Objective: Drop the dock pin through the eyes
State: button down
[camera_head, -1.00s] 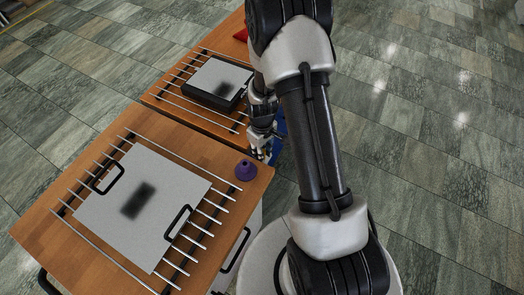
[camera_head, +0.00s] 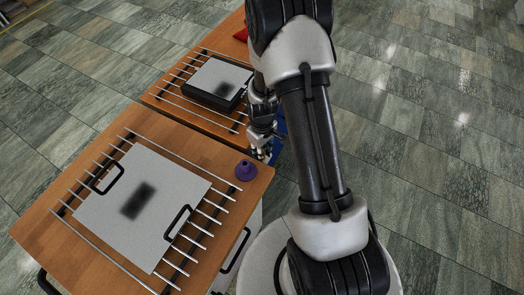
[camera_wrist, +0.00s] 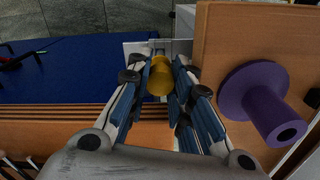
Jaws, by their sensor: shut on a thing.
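My gripper (camera_wrist: 160,85) is shut on a yellow, round-topped pin (camera_wrist: 159,76), which I take as the dock pin. The fingers press on it from both sides. Its lower end is hidden from the wrist camera. Light grey plates (camera_wrist: 150,48) show just beyond the pin, near the gap between the two wooden carts; I cannot make out the eyes or whether the pin is in them. In the head view my gripper (camera_head: 262,150) is low beside the corner of the near cart, partly hidden by my arm, and the pin is not discernible there.
The near wooden cart (camera_head: 50,225) carries a grey plate with black handles (camera_head: 105,215) on metal rods. A purple flanged piece (camera_head: 246,169) stands at its corner, close to my gripper. The far cart (camera_head: 160,92) holds a black-based press (camera_head: 213,90). A blue surface (camera_wrist: 60,75) lies left in the wrist view.

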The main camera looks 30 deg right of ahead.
jog(key=shift+f+b, duration=1.6)
jog(key=shift+f, duration=0.45)
jog(key=c, duration=1.3)
grip_release()
jog(key=shift+c, duration=0.2)
jog(key=r, duration=1.2)
jog(key=shift+d, duration=0.2)
